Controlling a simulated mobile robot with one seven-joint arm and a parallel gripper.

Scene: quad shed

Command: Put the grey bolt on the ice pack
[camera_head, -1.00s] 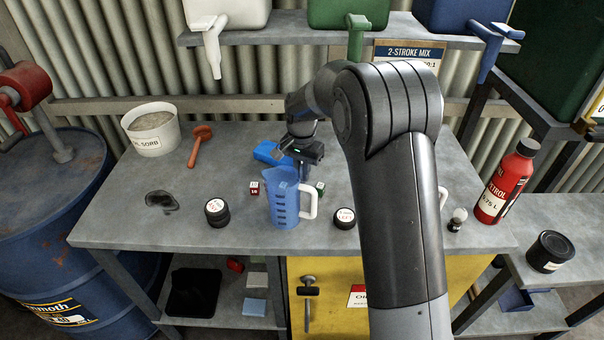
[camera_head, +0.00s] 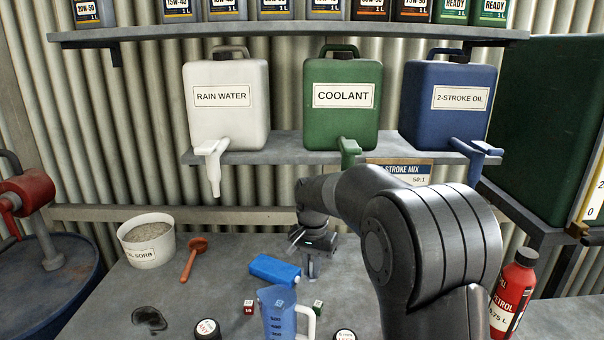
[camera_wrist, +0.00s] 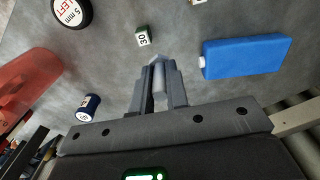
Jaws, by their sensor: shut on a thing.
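The ice pack (camera_head: 274,270) is a blue flat block lying on the grey bench, left of my gripper in the head view. In the wrist view the ice pack (camera_wrist: 246,57) lies to the right of the fingers, apart from them. My gripper (camera_head: 309,272) is above the bench. In the wrist view my gripper (camera_wrist: 159,82) is shut on the grey bolt (camera_wrist: 158,72), which shows as a small grey piece between the fingers. The bolt is too small to make out in the head view.
A blue measuring jug (camera_head: 278,318), a green cube (camera_head: 318,306) and a red cube (camera_head: 249,307) stand in front. A shelf with jugs (camera_head: 225,105) hangs behind. A red petrol bottle (camera_head: 512,295) is at right.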

